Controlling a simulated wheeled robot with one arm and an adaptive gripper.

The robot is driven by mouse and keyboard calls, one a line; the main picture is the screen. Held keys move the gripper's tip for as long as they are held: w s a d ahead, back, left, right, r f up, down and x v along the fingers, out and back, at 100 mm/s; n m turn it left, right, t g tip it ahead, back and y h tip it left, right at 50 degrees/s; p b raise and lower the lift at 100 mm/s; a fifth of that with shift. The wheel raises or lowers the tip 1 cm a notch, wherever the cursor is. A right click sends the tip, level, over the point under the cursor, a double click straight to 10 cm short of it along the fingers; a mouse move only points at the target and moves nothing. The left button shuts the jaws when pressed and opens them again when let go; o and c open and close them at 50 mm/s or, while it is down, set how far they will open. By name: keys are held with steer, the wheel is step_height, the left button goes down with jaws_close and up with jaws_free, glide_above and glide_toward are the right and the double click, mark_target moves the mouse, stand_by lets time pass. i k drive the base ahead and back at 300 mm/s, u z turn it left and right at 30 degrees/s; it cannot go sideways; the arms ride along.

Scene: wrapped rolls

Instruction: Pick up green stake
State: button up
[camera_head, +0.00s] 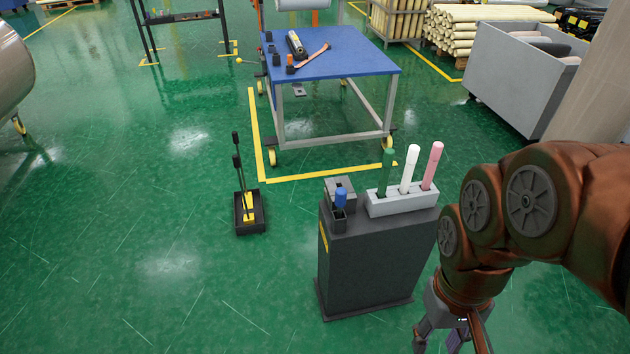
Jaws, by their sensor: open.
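The green stake (387,168) stands almost upright in a light grey holder (400,208) on top of a dark grey cabinet (368,262). It is at the left end of the holder, with a white stake (409,170) and a pink stake (432,166) beside it. Its lower end is hidden inside the holder. My gripper (446,346) is open at the bottom edge, to the right of the cabinet and lower in the picture than the stakes. It is apart from the green stake, and its fingers are partly cut off by the frame edge.
A small box with a blue-handled item (341,200) sits on the cabinet, left of the holder. A black stand (250,212) is on the floor to the left. A blue-topped table (340,66) stands behind. A grey bin (515,78) is at the right back. Green floor is clear at left.

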mark_target(388, 155)
steer(key=u, duration=1.4)
steer(key=i, duration=1)
